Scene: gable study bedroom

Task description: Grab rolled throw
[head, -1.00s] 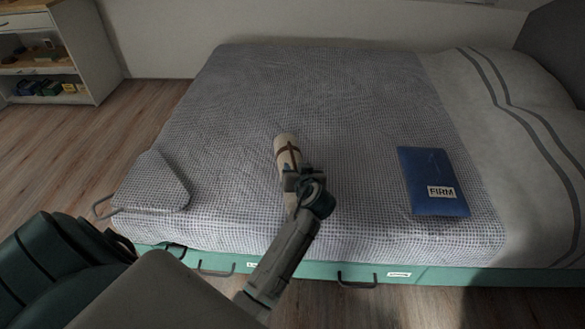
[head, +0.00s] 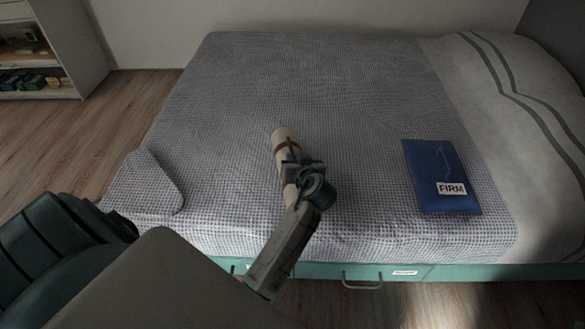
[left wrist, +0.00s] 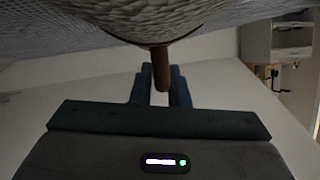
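The rolled throw (head: 284,143) is a cream roll with a brown strap around it, at the middle of the bed in the head view. My left gripper (head: 292,167) is over its near part and hides some of it. In the left wrist view the roll (left wrist: 150,22) shows at the top, with a brown strap handle (left wrist: 161,72) reaching between my left gripper's fingers (left wrist: 160,88). The fingers are close on both sides of the handle and look shut on it. Whether the roll rests on the bed or hangs just clear, I cannot tell. My right gripper is not in view.
The bed (head: 350,100) has a grey checked cover. A blue folder-like item (head: 437,165) marked FIRM lies to the right, and a folded grey cloth or cushion (head: 145,185) lies to the left. Green drawers with handles (head: 362,283) line the front. Shelves (head: 60,60) stand back left.

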